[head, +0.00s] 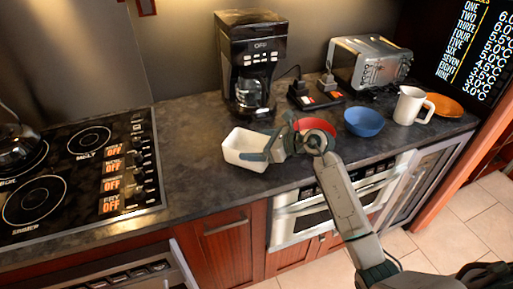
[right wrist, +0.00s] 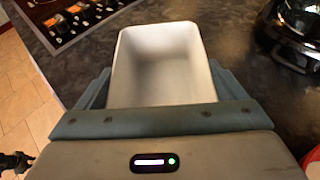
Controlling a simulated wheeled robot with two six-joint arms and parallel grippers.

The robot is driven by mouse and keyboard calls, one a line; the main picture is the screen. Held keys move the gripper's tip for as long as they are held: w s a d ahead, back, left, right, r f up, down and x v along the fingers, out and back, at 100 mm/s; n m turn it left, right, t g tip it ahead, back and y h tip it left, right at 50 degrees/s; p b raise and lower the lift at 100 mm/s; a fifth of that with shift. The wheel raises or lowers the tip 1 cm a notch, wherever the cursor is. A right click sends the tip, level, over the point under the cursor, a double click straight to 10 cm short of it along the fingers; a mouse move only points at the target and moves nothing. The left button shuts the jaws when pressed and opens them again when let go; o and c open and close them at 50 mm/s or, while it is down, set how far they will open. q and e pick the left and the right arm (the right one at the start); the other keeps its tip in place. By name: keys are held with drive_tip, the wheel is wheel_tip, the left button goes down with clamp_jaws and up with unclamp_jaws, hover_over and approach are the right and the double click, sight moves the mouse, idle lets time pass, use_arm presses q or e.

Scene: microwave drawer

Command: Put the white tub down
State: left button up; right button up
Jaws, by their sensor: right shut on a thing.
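The white tub (head: 243,143) is an empty, rectangular, open-topped box over the dark counter, between the stove and the coffee maker. My right gripper (head: 262,151) is shut on its right side in the head view. In the right wrist view the tub (right wrist: 160,62) sits upright between the two blue-grey fingers of the gripper (right wrist: 155,95). The tub's underside is hidden, so I cannot tell whether it touches the counter. My left gripper is not in view.
A coffee maker (head: 250,62) stands behind the tub. A red bowl (head: 316,126), a blue bowl (head: 364,122), a white mug (head: 409,106), an orange plate (head: 446,106) and a toaster (head: 368,62) are to the right. The stove (head: 75,170) is left; bare counter (head: 195,160) lies between.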

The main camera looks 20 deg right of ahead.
drive_tip(key=shift+f+p, duration=0.3)
drive_tip(key=shift+f, duration=0.9)
drive_tip(key=o, duration=0.7)
drive_tip(key=shift+o, duration=0.2)
drive_tip(key=shift+s, duration=0.1)
drive_tip(key=b+v, duration=0.3)
drive_tip(key=v, duration=0.9)
drive_tip(key=shift+b, duration=0.35)
